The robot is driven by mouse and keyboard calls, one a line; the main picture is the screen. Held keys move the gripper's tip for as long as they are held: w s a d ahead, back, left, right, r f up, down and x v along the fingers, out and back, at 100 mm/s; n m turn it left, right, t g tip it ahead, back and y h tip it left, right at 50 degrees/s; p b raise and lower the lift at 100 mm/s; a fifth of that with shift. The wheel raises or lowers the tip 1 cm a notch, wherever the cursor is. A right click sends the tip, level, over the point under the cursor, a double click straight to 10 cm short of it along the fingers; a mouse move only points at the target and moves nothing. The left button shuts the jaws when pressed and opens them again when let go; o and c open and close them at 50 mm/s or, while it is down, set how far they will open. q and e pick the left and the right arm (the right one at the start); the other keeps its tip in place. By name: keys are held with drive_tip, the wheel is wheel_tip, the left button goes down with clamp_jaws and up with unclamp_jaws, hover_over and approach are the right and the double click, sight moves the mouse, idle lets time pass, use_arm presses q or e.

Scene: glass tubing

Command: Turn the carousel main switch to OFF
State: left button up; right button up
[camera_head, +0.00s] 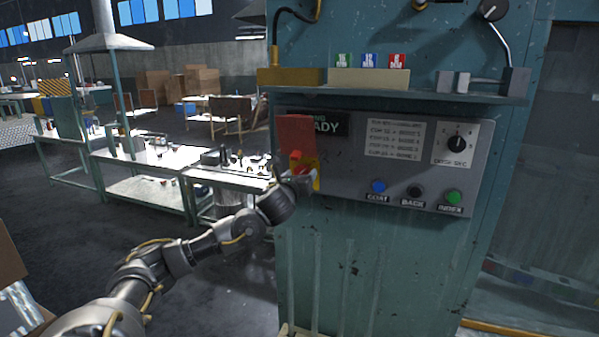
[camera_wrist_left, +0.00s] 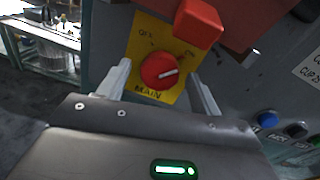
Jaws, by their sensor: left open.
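The main switch is a round red knob (camera_wrist_left: 159,71) with a white pointer line, on a yellow plate (camera_wrist_left: 142,52) marked MAIN, with OFF at upper left and what looks like ON at right. The pointer aims right and slightly up, away from OFF. My left gripper (camera_wrist_left: 160,76) is open, its two fingers on either side of the knob with gaps visible. In the head view my left gripper (camera_head: 299,180) is at the panel's left end and hides most of the knob. My right gripper is not in view.
A red block (camera_wrist_left: 200,20) sits just above the knob, and a red flap (camera_head: 295,134) stands above it. The grey panel (camera_head: 340,180) has blue (camera_head: 378,186), black (camera_head: 414,191) and green (camera_head: 453,197) buttons and a black dial (camera_head: 457,144). A shelf (camera_head: 400,92) juts out above.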

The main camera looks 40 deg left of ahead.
use_arm(q)
drive_tip(key=shift+w, duration=0.1)
drive_tip(key=c, duration=1)
drive_tip(key=shift+o, duration=0.2)
drive_tip(key=n, duration=1.1)
drive_tip(key=shift+r+n+h+p, duration=0.1)
drive_tip(key=shift+n+h+p, duration=0.2)
drive_tip(key=shift+h+p, duration=0.1)
drive_tip(key=n+p, duration=0.2)
drive_tip(key=n, duration=0.3)
drive_tip(key=shift+n+h, duration=0.3)
